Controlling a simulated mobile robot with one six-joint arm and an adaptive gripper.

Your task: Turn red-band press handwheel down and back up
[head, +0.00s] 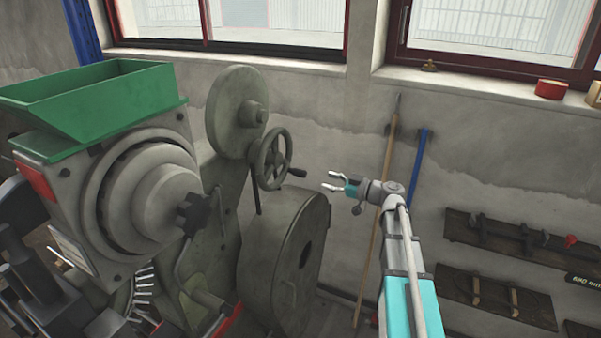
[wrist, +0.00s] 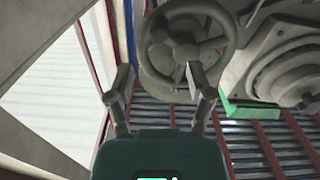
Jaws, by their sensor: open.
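The grey press handwheel (head: 273,158) has a spoked rim and a dark crank handle (head: 297,173) sticking out toward my gripper. My gripper (head: 331,181) is open and empty, to the right of the handle and apart from it. In the wrist view the handwheel (wrist: 186,52) is beyond my gripper (wrist: 162,82), and the right finger overlaps its lower rim.
The green hopper (head: 95,98) and large round housing (head: 150,190) fill the left. A grey drum-shaped guard (head: 300,262) stands below the wheel. A wooden pole (head: 385,190) and blue bar (head: 416,170) lean on the wall. Tool racks (head: 495,293) hang at right.

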